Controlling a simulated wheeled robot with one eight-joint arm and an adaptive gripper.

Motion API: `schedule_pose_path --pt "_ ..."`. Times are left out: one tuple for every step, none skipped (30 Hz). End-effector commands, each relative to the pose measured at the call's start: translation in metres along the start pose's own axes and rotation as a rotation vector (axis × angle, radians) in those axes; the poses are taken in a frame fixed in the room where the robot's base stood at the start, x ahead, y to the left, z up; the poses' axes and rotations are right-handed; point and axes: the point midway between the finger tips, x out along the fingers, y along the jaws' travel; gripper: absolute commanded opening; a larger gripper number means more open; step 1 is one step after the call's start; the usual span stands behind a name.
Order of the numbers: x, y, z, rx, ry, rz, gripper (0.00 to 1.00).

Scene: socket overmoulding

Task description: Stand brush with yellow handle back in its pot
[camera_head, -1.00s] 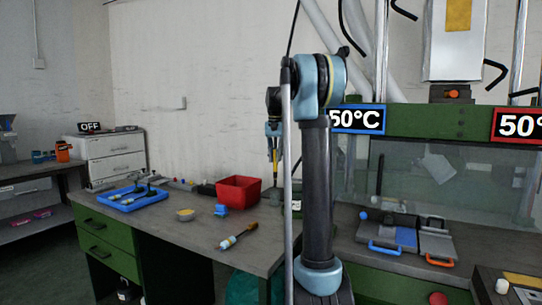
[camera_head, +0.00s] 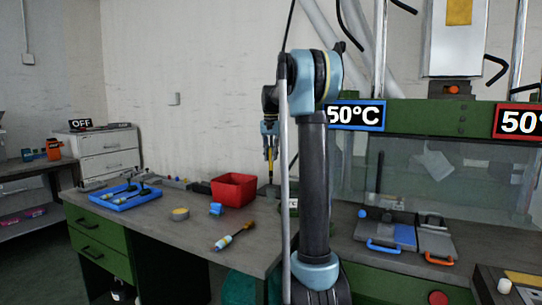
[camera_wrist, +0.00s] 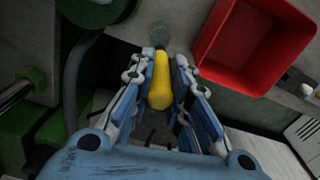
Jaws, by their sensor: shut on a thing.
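My gripper (camera_head: 270,146) points down over the back of the bench, just right of the red bin. It is shut on the yellow-handled brush (camera_wrist: 160,82), whose handle lies between the two fingers in the wrist view. In the head view the brush (camera_head: 270,165) hangs about upright, lower end down. A small round greyish thing (camera_wrist: 162,34) shows beyond the handle in the wrist view; it may be the pot, but I cannot tell. Whether the brush's lower end is inside or above anything is unclear.
The red bin (camera_head: 233,190) stands close beside my gripper. The bench front is mostly clear.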

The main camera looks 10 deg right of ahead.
Motion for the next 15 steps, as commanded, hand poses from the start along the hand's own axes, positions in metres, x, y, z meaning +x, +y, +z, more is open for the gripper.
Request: schedule_pose_path --pt "0.003 0.0 0.0 0.0 0.0 0.0 0.0" --pt "0.005 0.0 0.0 0.0 0.0 0.0 0.0" --pt "0.008 0.0 0.0 0.0 0.0 0.0 0.0" --pt "0.01 0.0 0.0 0.0 0.0 0.0 0.0" --pt "0.012 0.0 0.0 0.0 0.0 0.0 0.0" --pt "0.014 0.0 0.0 0.0 0.0 0.0 0.0" --pt "0.016 0.0 0.0 0.0 0.0 0.0 0.0" --pt "0.018 0.0 0.0 0.0 0.0 0.0 0.0" --pt "0.021 0.0 0.0 0.0 0.0 0.0 0.0" --pt "0.023 0.0 0.0 0.0 0.0 0.0 0.0" --pt "0.025 0.0 0.0 0.0 0.0 0.0 0.0" --pt "0.027 0.0 0.0 0.0 0.0 0.0 0.0" --pt "0.029 0.0 0.0 0.0 0.0 0.0 0.0" --pt "0.031 0.0 0.0 0.0 0.0 0.0 0.0" --pt "0.034 0.0 0.0 0.0 0.0 0.0 0.0"
